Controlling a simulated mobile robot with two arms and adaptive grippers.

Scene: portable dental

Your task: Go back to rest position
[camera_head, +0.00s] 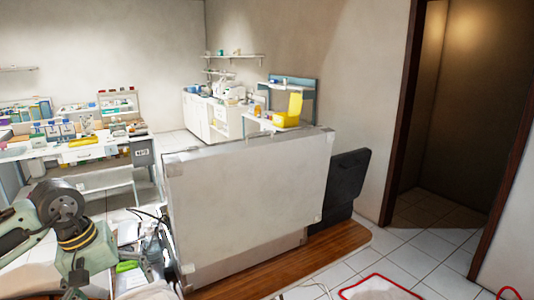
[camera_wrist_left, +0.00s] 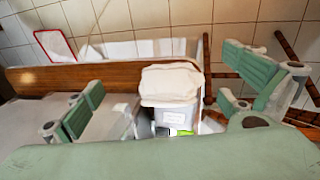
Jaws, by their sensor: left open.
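My left gripper (camera_wrist_left: 168,82) shows in the left wrist view with its two green-padded fingers spread wide apart. Nothing is held between them. Beyond the gap is a white container with a cream cloth-like cover (camera_wrist_left: 172,82) and a label on its front; I cannot tell its distance from the fingers. A small bright green item (camera_wrist_left: 181,132) lies just below it. In the head view my left arm comes in at the lower left, bent, with its far end near the bottom edge. My right gripper is in neither view.
A white panel (camera_head: 245,200) stands on a wooden board (camera_head: 285,272) right of my left arm. A dark panel (camera_head: 347,187) is behind it. A red-edged white mat (camera_head: 378,290) lies on the tiles. Cluttered benches line the back left. The tiled floor at right is mostly clear, beside a doorway.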

